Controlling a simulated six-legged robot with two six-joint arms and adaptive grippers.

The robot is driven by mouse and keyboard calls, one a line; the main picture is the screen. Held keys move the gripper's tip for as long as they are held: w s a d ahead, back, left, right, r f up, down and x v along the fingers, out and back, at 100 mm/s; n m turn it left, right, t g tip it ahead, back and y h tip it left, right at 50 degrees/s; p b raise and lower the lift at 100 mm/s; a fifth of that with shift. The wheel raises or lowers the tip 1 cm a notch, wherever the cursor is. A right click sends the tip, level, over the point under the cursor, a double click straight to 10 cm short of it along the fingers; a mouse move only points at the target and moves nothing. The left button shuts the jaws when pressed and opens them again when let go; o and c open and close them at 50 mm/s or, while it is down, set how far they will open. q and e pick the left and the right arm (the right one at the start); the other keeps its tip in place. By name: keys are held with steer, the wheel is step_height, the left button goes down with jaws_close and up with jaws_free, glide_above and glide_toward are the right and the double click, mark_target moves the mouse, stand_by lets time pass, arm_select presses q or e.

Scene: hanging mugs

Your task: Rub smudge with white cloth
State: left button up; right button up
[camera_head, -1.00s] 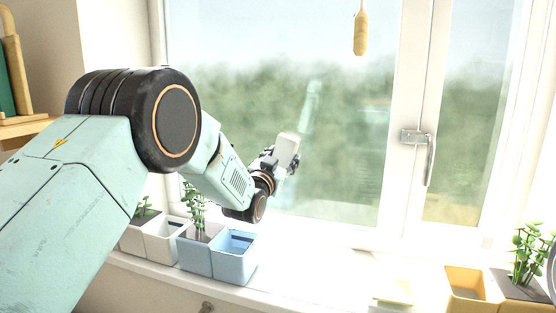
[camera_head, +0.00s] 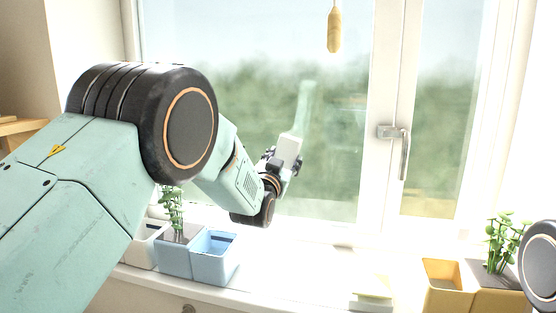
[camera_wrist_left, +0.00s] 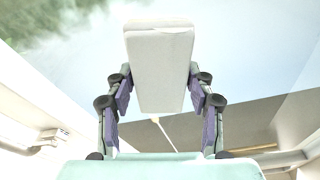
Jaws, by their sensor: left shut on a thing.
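My left gripper (camera_head: 284,162) is shut on a white cloth (camera_head: 290,147), which looks like a folded, block-shaped pad. It is held up in front of the window pane (camera_head: 220,90). In the left wrist view the white cloth (camera_wrist_left: 160,65) sits between the two fingers of the left gripper (camera_wrist_left: 160,90). I cannot tell whether the cloth touches the glass. The lower glass looks hazy and green, with a paler streak (camera_head: 304,105) just above the cloth. No distinct smudge edge can be made out. My right gripper is not in view; only a round part of my right arm shows at the right edge.
Blue planters (camera_head: 213,258) and a white planter (camera_head: 146,243) stand on the sill at left. Yellow planters (camera_head: 446,287) with a plant stand at right. A small pale stack (camera_head: 371,293) lies between them. A window handle (camera_head: 404,150) juts out. A tan pull (camera_head: 334,30) hangs above.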

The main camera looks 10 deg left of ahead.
mark_target(262, 151)
arm_select(q)
steer(key=shift+d, duration=2.2)
steer(key=shift+s+d, duration=0.1)
steer(key=shift+d, duration=1.15)
steer(key=shift+a+b, duration=0.4)
steer(key=shift+a, duration=1.55)
steer(key=shift+a+b, duration=0.3)
steer(key=shift+a, duration=2.05)
steer(key=shift+w+a, duration=0.2)
steer(key=shift+a, duration=2.65)
steer(key=shift+d, duration=0.15)
